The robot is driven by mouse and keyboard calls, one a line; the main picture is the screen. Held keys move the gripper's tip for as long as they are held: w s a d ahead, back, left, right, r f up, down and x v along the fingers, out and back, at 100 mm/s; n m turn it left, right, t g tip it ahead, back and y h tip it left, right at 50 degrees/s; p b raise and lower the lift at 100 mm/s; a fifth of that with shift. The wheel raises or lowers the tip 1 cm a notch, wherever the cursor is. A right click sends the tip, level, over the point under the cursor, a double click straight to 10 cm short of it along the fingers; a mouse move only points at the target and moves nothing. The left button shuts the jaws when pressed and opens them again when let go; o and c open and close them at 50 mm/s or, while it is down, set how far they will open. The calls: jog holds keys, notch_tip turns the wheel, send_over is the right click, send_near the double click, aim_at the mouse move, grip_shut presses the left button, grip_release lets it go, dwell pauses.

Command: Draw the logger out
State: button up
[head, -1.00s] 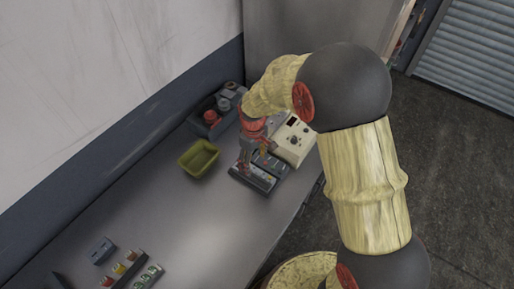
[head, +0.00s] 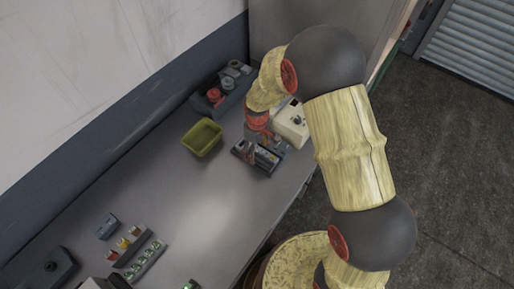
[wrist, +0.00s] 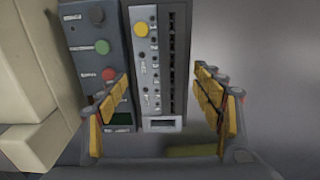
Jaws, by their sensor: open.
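A slim grey unit (wrist: 160,50) with a yellow button and a column of dark slots fills the middle of the wrist view; I take it to be the logger, but its label is not readable. In the head view the dark device group (head: 256,158) lies on the bench under my arm, partly covered by it. My gripper (wrist: 162,80) is open, one finger left of the grey unit's face and one to its right, with a clear gap on the right. In the head view the gripper (head: 257,145) is over this group, its fingers partly hidden.
A cream box (head: 291,124) stands behind the gripper. An olive tray (head: 202,137) and a dark holder (head: 222,90) are to the left. The bench (head: 180,200) in front is largely clear.

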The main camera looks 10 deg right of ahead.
jog(key=shift+c, duration=0.2)
jog(key=c, duration=1.5)
jog(key=o, duration=0.8)
jog(key=c, duration=0.6)
